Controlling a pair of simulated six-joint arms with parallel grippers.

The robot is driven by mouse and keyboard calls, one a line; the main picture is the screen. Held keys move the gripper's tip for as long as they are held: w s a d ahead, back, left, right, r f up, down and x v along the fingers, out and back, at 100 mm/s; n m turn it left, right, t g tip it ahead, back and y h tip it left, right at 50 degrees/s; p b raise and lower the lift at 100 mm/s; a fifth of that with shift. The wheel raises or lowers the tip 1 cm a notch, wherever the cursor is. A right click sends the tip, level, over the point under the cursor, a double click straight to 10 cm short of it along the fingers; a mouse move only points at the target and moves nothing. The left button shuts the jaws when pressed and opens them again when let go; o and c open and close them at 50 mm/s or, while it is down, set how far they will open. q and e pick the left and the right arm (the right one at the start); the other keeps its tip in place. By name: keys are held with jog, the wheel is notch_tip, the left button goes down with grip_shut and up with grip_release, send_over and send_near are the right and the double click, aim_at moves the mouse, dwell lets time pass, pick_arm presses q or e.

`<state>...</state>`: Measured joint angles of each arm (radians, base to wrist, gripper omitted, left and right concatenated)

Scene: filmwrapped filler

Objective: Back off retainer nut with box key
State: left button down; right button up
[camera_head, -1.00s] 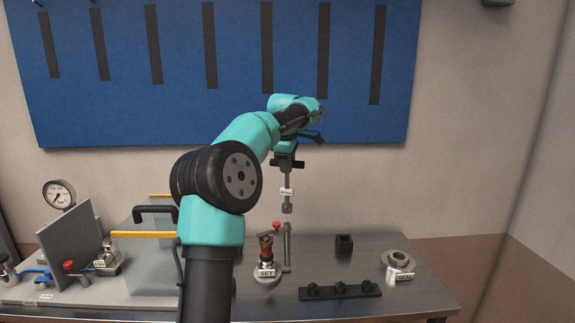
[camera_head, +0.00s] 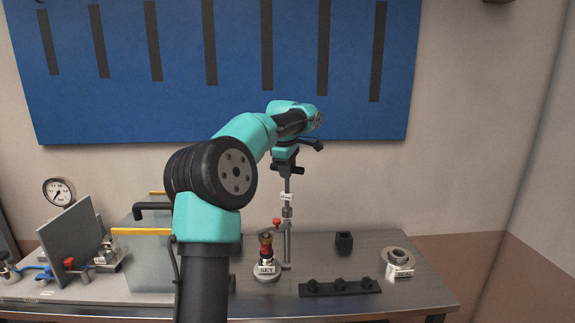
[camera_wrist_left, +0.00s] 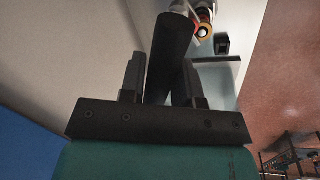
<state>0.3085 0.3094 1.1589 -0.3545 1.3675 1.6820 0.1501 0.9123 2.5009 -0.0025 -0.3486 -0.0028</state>
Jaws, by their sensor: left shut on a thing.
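My left gripper (camera_head: 287,168) is shut on the box key (camera_head: 287,204), a grey upright shaft with a white tag and a wider socket end. In the left wrist view the key (camera_wrist_left: 172,55) is a dark cylinder between the two fingers (camera_wrist_left: 160,85). The key hangs over the bench, its lower end close to the top of a thin post in this view; I cannot tell whether they touch. Which part is the retainer nut is unclear.
A red-knobbed post (camera_head: 287,243) stands beside the fitting. A gauge (camera_head: 59,193) and a grey plate (camera_head: 71,240) stand left.

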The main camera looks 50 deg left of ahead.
pick_arm(q)
jog(key=shift+f, duration=1.6)
dwell(0.6)
jog(key=shift+n, duration=1.5)
jog(key=shift+n+g+y, duration=0.3)
jog(key=shift+n, duration=0.7)
